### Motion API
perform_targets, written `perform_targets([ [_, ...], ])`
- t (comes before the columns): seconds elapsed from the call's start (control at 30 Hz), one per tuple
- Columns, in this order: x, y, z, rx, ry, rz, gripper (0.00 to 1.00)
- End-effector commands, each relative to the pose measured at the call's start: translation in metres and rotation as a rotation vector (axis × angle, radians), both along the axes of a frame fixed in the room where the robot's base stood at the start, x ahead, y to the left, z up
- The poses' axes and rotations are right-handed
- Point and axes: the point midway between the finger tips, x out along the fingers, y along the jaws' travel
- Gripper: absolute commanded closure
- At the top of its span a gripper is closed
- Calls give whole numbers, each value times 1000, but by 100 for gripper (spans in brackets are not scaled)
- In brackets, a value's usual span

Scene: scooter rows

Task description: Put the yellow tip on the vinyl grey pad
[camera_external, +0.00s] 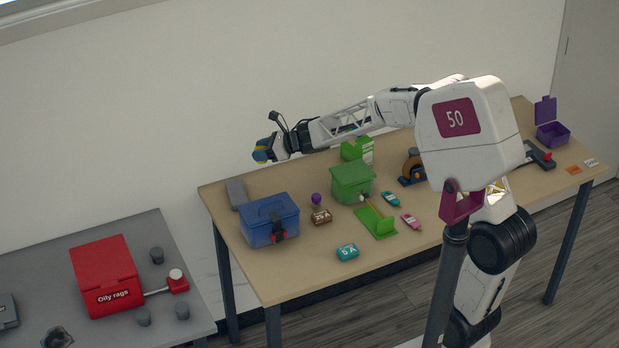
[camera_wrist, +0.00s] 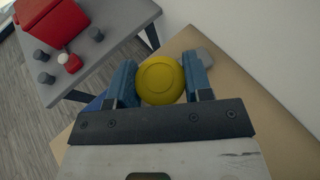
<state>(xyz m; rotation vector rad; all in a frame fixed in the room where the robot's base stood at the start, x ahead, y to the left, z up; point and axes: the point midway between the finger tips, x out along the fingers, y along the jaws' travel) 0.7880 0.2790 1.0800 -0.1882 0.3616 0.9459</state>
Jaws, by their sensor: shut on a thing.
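The yellow tip (camera_wrist: 160,80) is a round yellow piece with a raised disc on its face. My gripper (camera_wrist: 161,76) is shut on it, with one blue finger on each side. In the external view my gripper (camera_external: 266,149) is raised above the left back part of the table, and a bit of yellow shows at its end. The grey pad (camera_external: 236,193) lies flat at the table's back left corner, below my gripper. In the wrist view the pad (camera_wrist: 205,60) shows beyond the right finger, partly hidden by it. The tip is apart from the pad.
A blue box (camera_external: 270,220) stands just in front of the pad. A green box (camera_external: 352,181), a purple ball (camera_external: 316,198) and several small items are to the right. A red bin (camera_external: 105,275) stands on a separate grey table (camera_external: 45,262) at left.

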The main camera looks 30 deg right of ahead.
Motion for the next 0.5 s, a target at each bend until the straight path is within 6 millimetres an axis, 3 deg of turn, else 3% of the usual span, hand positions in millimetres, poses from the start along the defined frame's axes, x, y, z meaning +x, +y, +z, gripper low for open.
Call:
perform_targets([
  [0.5,57,38,-37,-1,2,134,77],
])
